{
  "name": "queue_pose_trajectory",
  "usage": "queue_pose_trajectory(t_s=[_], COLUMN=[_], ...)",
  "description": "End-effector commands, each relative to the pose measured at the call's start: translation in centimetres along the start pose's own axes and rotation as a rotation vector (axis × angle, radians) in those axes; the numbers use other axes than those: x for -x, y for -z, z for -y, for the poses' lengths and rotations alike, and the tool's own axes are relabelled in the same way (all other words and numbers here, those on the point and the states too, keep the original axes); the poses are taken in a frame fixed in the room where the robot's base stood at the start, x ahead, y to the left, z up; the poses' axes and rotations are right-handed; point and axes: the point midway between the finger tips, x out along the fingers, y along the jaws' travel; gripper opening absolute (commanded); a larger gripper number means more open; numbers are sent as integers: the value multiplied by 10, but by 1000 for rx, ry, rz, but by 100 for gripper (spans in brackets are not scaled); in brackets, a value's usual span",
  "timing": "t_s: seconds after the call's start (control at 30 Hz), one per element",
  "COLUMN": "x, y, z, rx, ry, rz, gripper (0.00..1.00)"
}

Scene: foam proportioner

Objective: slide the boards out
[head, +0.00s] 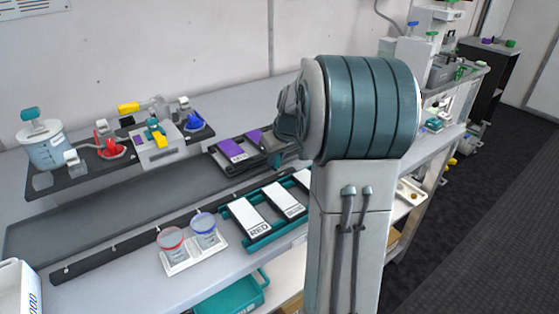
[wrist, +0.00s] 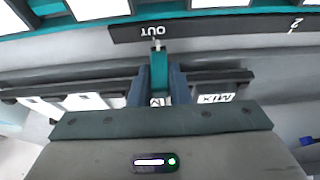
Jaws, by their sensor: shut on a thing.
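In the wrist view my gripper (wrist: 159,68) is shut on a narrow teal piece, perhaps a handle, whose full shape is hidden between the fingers. A small metal knob shows just past the tips, below a dark strip lettered OUT (wrist: 155,31). A pale label marked MIX (wrist: 215,98) shows beside the fingers on a dark rail. In the head view, white boards, one marked RED (head: 254,219) and a neighbour (head: 284,201), lie in a teal rack (head: 262,243). Purple-ended boards (head: 238,150) lie in a dark rack further back. My arm hides my gripper there.
Two cups, red-rimmed (head: 171,242) and blue-rimmed (head: 205,229), stand in a white tray at the front. A grey box device (head: 158,150) and a jug (head: 42,148) stand on the back shelf. A dark flat channel (head: 110,208) runs along the bench, largely clear.

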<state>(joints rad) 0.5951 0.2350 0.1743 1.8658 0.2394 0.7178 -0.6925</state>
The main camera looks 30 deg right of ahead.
Motion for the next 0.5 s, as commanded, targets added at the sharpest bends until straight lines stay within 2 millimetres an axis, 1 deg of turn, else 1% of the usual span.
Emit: queue_pose_trajectory(t_s=[0.17, 0.5], x=[-1, 0], y=[4, 4], z=[0, -2], rx=[16, 13], ry=[6, 2], rz=[-2, -4], gripper=[0, 0])
